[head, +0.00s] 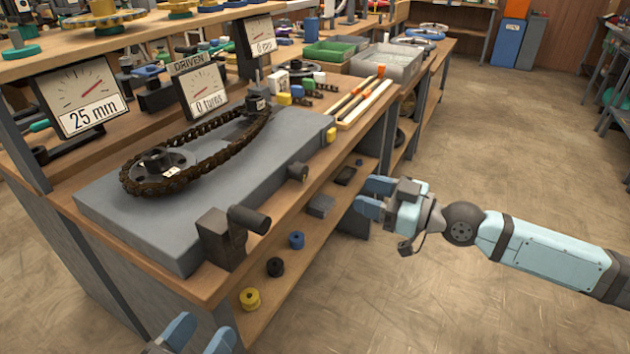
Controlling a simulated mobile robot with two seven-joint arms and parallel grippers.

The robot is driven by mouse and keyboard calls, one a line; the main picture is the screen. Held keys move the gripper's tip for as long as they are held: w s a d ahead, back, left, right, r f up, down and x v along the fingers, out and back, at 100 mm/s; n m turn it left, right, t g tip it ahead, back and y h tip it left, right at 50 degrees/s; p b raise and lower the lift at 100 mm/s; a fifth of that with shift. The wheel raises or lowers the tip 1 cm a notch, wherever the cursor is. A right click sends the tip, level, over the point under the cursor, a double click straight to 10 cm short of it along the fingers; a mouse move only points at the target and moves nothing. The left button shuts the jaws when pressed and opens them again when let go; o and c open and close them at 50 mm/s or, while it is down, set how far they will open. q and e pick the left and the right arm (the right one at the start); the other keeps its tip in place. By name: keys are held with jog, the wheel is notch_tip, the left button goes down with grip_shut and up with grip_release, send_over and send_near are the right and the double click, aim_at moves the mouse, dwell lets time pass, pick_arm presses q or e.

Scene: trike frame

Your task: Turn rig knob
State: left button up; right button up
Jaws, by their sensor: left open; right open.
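The rig is a grey slab (240,185) on the bench, with a dark chain (205,135) looped around sprockets on top. A dark block with a cylindrical handle (248,219) stands at the near corner, and a yellow piece (331,134) sits at the far right edge. I cannot tell which the task calls the rig knob. My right gripper (372,196) is open and empty, right of the dark knob and apart from it. My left gripper (200,338) is open at the bottom edge, partly cut off, below the handle.
Dials read 25 mm (82,95), 0 turns (203,92) and apparently 0 rpm (260,34). A lower shelf (290,262) holds yellow, black and blue spools. Green and grey bins (390,65) stand farther back. The floor (480,130) on the right is clear.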

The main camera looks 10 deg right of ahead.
jog(key=p, duration=0.3)
send_near(304, 174)
jog(key=x, duration=0.9)
jog(key=shift+w+a, duration=0.25)
jog(key=shift+w, duration=0.1)
pick_arm(q)
jog(key=r, duration=0.2)
jog(key=r+t, duration=0.1)
jog(key=shift+s+a+r, duration=0.15)
jog(key=shift+s+r, duration=0.05)
jog(key=shift+r, duration=0.15)
pick_arm(e)
jog(key=c, duration=0.6)
jog(key=shift+c, duration=0.2)
